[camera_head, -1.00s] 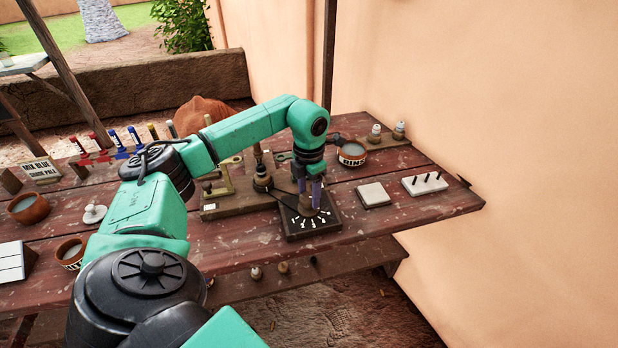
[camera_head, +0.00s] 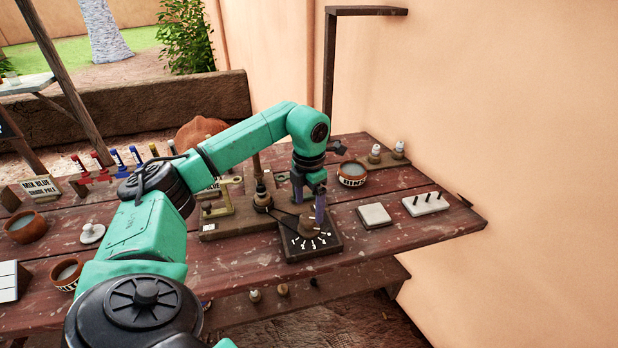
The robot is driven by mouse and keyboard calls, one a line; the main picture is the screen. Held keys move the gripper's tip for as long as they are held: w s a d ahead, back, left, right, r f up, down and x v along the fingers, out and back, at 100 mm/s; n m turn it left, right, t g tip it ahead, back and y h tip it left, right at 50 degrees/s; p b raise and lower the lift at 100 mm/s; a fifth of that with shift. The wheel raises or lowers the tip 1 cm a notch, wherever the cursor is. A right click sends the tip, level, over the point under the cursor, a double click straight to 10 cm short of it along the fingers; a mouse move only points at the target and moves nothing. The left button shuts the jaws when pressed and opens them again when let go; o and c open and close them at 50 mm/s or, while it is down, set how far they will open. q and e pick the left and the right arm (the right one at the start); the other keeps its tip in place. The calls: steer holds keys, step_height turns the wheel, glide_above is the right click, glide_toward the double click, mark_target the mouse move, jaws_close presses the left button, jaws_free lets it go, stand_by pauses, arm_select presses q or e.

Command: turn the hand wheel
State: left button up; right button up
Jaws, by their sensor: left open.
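A dark square board (camera_head: 294,246) with a ring of white marks lies near the front edge of the wooden table. A brown round knob (camera_head: 307,231) stands at its middle; it looks like the hand wheel, though my gripper partly covers it. My left gripper (camera_head: 309,208) points down just over this knob with its fingers apart. I cannot tell whether the fingers touch it. A dark bar or belt runs from the board toward a small post device (camera_head: 262,200) on a wooden base to the left. My right gripper does not show.
To the right are a pale square tile (camera_head: 374,215), a white block with black pegs (camera_head: 425,204) and a rinse bowl (camera_head: 352,174). Coloured tubes (camera_head: 118,163), bowls (camera_head: 26,227) and a sign (camera_head: 40,188) stand left. A tan wall closes the right side.

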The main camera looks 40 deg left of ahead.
mark_target(309, 217)
arm_select(q)
step_height(309, 217, up, 11)
steer(key=shift+r+p, duration=0.2)
steer(key=shift+p, duration=0.25)
